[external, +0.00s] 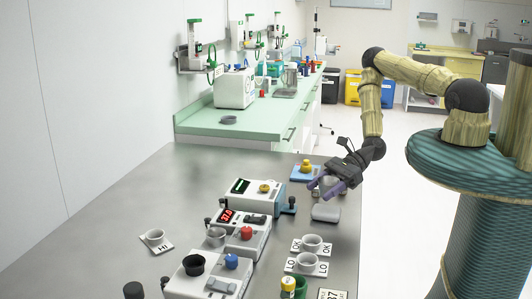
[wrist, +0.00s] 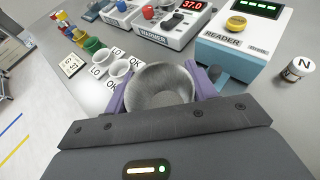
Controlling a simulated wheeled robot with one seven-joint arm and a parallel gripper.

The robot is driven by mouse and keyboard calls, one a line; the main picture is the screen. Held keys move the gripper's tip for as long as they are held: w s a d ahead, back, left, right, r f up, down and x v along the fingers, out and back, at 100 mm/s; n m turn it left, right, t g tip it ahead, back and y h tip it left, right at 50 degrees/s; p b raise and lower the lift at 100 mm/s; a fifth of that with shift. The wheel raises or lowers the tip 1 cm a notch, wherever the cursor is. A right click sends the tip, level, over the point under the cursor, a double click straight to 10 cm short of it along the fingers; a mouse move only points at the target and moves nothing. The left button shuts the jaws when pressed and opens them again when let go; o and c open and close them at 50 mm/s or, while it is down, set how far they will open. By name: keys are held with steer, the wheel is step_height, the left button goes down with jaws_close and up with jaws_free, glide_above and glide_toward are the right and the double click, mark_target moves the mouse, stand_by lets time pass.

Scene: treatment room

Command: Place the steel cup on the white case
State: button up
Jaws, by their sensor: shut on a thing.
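The steel cup (wrist: 160,90) is a round grey metal vessel, seen from above in the wrist view. My gripper (external: 325,187) is shut on it, with a purple finger on either side. In the external view the cup is small and partly hidden by the fingers. A pale, rounded, flat case (external: 326,212) lies near the right edge of the grey table, just below my gripper in the picture; it looks like the white case. I cannot make it out in the wrist view.
A white reader (external: 257,193) with a yellow knob and a warmer (external: 238,234) with a red knob stand left of my gripper. White cups (external: 312,243) sit on OK and LO cards in front. A blue block (external: 305,173) with a yellow knob stands behind. A small jar (wrist: 298,68) marked N stands right.

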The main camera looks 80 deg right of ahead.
mark_target(322, 210)
steer(key=shift+f+p, duration=0.35)
steer(key=shift+f, duration=1.75)
steer(key=shift+f, duration=0.2)
steer(key=o, duration=1)
steer(key=shift+r, duration=0.1)
